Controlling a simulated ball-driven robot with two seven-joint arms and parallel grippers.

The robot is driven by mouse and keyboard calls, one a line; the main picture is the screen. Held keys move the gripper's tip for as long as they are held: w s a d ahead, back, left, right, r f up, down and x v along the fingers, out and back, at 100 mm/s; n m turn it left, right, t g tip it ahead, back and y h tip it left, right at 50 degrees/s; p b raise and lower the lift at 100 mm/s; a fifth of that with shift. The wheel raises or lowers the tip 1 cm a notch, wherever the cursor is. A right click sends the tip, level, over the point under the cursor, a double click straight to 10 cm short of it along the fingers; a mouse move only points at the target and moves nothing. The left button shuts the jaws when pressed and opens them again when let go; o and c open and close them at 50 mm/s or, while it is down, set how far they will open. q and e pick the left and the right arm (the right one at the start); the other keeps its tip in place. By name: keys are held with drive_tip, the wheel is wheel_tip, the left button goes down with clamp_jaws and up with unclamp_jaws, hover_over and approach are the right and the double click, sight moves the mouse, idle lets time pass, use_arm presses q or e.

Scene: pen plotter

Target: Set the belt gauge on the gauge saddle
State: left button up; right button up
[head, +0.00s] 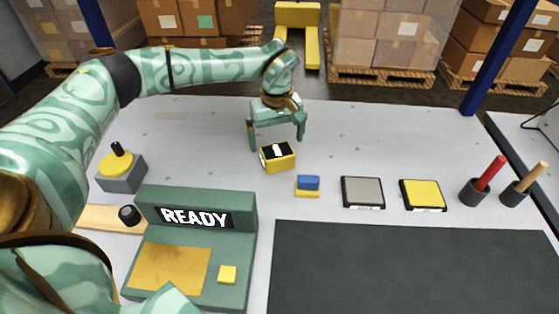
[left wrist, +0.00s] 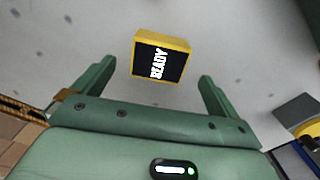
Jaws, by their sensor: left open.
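The belt gauge looks to be the small yellow box with a black display face (head: 278,158). My left gripper (head: 277,141) is open, pointing down just behind and above the box. In the left wrist view the box appears between the two fingers and ahead of them, touching neither. I cannot tell which thing is the gauge saddle. My right gripper is not in view.
A small blue-and-yellow block (head: 307,186), a grey pad (head: 362,192) and a yellow pad (head: 422,195) lie to the right. A green READY console (head: 245,240) and a grey block with a yellow dial (head: 122,183) stand left. A dark mat (head: 410,265) lies in front.

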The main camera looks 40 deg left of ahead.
sight(278, 152)
use_arm(q)
wheel_tip(278, 152, down, 7)
drive_tip(key=b, duration=0.3)
drive_tip(key=shift+d, duration=0.1)
drive_tip(key=shift+r, duration=0.25)
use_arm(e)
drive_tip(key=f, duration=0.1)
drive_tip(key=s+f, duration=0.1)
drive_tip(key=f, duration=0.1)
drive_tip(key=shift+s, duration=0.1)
use_arm(q)
drive_tip(key=c, duration=1.3)
